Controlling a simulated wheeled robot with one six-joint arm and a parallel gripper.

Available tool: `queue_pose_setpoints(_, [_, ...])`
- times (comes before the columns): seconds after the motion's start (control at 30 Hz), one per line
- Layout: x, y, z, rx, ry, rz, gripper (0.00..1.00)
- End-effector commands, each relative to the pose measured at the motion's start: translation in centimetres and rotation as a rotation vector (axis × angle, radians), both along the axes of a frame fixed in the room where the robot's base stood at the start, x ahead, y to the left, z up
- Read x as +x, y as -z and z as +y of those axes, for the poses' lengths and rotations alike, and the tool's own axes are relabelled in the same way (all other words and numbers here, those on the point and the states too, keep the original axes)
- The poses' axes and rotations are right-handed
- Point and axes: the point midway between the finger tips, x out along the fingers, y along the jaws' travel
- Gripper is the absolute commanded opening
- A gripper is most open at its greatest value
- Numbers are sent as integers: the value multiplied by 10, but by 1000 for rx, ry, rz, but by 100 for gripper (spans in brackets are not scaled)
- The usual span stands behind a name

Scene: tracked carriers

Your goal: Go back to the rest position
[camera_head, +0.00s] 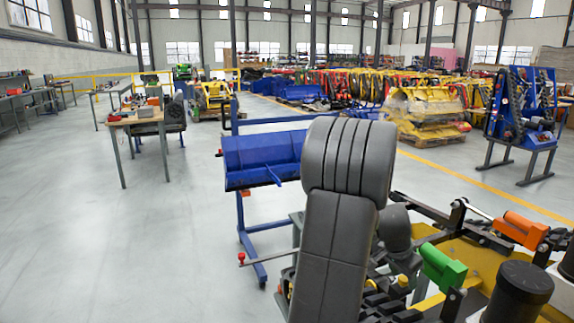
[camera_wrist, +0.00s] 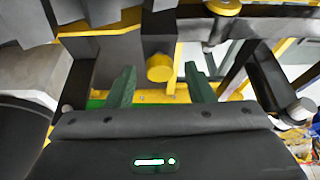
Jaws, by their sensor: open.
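In the wrist view my gripper (camera_wrist: 160,88) shows two dark green fingers, spread apart with a gap between them. A yellow round knob (camera_wrist: 160,68) appears between and beyond the fingertips; I cannot tell how far off it is. Nothing is clearly held. In the head view my grey arm (camera_head: 340,210) stands large in the middle and hides much of what is behind it. The gripper is not clearly seen there.
A yellow machine frame (camera_head: 475,262) with green (camera_head: 442,266) and orange (camera_head: 522,229) cylinders lies close at the right. A blue trough (camera_head: 265,158) on a stand is beyond the arm. A worktable (camera_head: 135,119) stands at left. The grey floor at left is clear.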

Motion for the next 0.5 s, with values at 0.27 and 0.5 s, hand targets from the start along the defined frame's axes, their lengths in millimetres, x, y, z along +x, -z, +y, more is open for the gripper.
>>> queue_pose_setpoints(0.27, [-2, -5, -1, 2, -143, 2, 48])
queue_pose_setpoints(0.5, [-2, -3, -1, 1, -235, 2, 48])
